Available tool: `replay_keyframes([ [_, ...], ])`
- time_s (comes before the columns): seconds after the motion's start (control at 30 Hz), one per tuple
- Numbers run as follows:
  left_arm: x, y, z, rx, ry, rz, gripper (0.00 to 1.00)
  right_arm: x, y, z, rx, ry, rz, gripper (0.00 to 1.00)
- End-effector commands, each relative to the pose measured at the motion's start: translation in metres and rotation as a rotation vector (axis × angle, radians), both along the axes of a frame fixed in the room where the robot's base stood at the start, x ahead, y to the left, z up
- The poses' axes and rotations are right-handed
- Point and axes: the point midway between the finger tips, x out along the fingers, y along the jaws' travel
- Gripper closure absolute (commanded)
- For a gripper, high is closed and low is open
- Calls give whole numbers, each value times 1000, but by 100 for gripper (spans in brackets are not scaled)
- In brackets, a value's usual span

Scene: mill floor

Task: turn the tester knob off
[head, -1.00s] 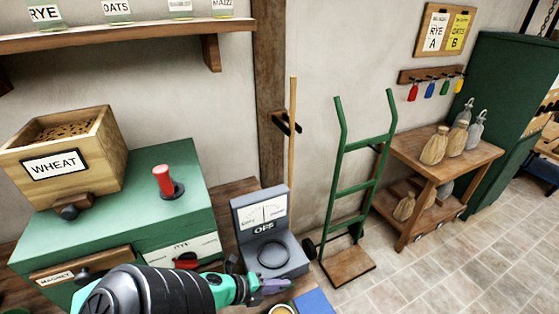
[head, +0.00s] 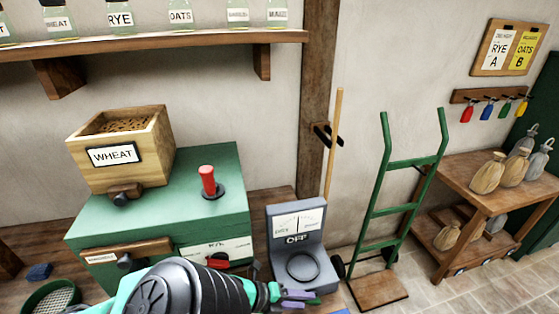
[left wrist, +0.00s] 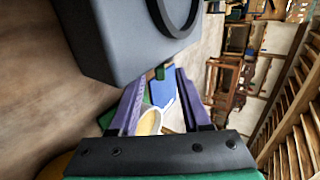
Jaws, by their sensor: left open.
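The grey tester (head: 311,262) stands on the bench right of the green machine. It has a white dial on its upright back, the word OFF below the dial, and a dark ring on its base. I cannot clearly make out its knob; a small dark shape (head: 257,268) shows at its left side. My left gripper (head: 298,298) is in front of the tester's base, low in the head view. In the left wrist view the tester's grey body (left wrist: 125,45) fills the upper left, beyond the open, empty purple fingers (left wrist: 158,92). My right gripper is not in view.
The green machine (head: 150,222) carries a wheat hopper (head: 125,150), a red-handled lever (head: 208,182) and a red knob (head: 217,262). A green hand truck (head: 395,205) stands to the right. A cup (left wrist: 150,121) and a blue item (left wrist: 162,88) lie beyond the fingers.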

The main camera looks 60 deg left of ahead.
Motion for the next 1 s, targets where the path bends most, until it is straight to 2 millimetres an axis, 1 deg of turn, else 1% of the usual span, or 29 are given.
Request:
replay_keyframes([
  [0.03, -9, 3, 5, 1, 4, 3, 52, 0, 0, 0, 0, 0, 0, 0],
  [0.17, -32, 10, 23, 1, 5, 4, 52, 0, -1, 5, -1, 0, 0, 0],
  [0.2, -38, 13, 34, 1, 2, 7, 52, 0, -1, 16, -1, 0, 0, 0],
  [0.3, -54, 17, 47, 1, 2, 7, 52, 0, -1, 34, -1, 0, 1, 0],
  [0.5, -84, 26, 64, 2, 2, 5, 52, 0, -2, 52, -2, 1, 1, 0],
  [0.6, -94, 29, 70, 3, 1, 2, 52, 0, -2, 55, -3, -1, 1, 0],
  [0.7, -99, 30, 72, 2, 2, 0, 52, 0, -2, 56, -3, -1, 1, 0],
  [0.93, -100, 30, 71, 2, 3, -2, 52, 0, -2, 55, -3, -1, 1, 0],
  [0.97, -100, 30, 71, 2, 3, -2, 60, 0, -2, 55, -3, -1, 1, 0],
  [1.0, -100, 30, 71, 2, 3, -2, 75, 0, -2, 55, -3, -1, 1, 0],
])
